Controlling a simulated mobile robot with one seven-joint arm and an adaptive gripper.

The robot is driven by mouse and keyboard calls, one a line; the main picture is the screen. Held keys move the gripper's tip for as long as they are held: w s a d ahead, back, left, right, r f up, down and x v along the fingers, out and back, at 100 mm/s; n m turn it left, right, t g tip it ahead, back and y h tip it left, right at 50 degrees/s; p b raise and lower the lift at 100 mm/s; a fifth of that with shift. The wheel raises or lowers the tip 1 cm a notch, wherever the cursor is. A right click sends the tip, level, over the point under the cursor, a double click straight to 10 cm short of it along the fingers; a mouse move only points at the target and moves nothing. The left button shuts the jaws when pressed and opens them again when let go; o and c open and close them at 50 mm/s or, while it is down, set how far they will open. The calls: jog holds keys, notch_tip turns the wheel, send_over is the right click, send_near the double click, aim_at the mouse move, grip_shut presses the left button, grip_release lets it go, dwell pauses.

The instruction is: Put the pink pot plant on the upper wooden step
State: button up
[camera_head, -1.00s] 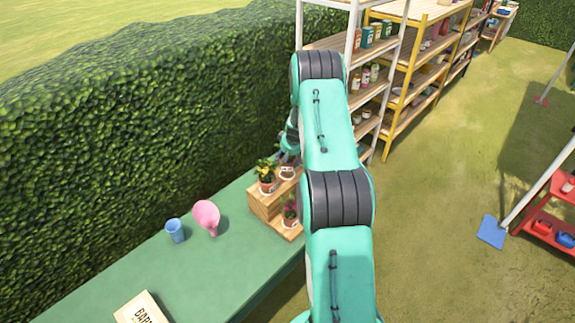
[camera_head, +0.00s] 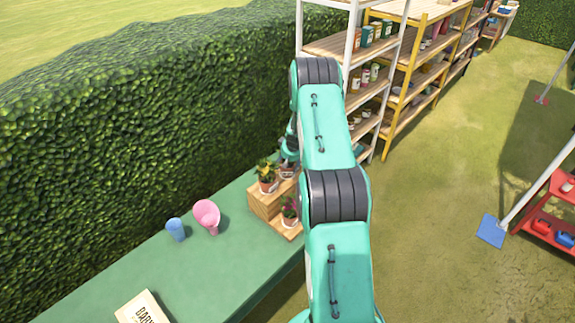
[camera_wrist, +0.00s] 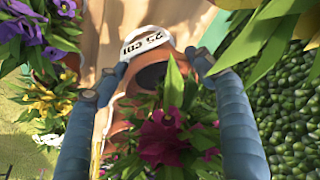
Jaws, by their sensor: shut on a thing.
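My gripper (camera_wrist: 155,68) is shut on a terracotta pot with a white label (camera_wrist: 146,42). Its plant has a pink flower (camera_wrist: 163,136) and green leaves, between the two fingers in the wrist view. In the head view the held pot (camera_head: 287,171) is at the right part of the upper wooden step (camera_head: 264,204), below my wrist. I cannot tell whether its base touches the wood. A potted plant with yellow-orange flowers (camera_head: 267,180) stands to its left on the upper step. Another pot with dark pink-purple flowers (camera_head: 290,213) stands on the lower step.
The steps stand on a green table (camera_head: 150,262). A pink vessel (camera_head: 207,215), a blue cup (camera_head: 176,229) and a lettered board (camera_head: 142,308) are also on it. A hedge (camera_head: 150,110) runs behind. Shelves (camera_head: 350,90) stand beyond. In the wrist view, neighbouring foliage crowds my fingers.

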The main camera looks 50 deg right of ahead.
jog(key=o, duration=1.6)
jog(key=shift+c, duration=0.2)
jog(key=shift+r, duration=0.2)
jog(key=shift+s+r, duration=0.15)
jog(key=shift+r, duration=0.3)
jog(key=b+v, duration=0.1)
jog(key=v, duration=1)
jog(key=shift+b, duration=0.3)
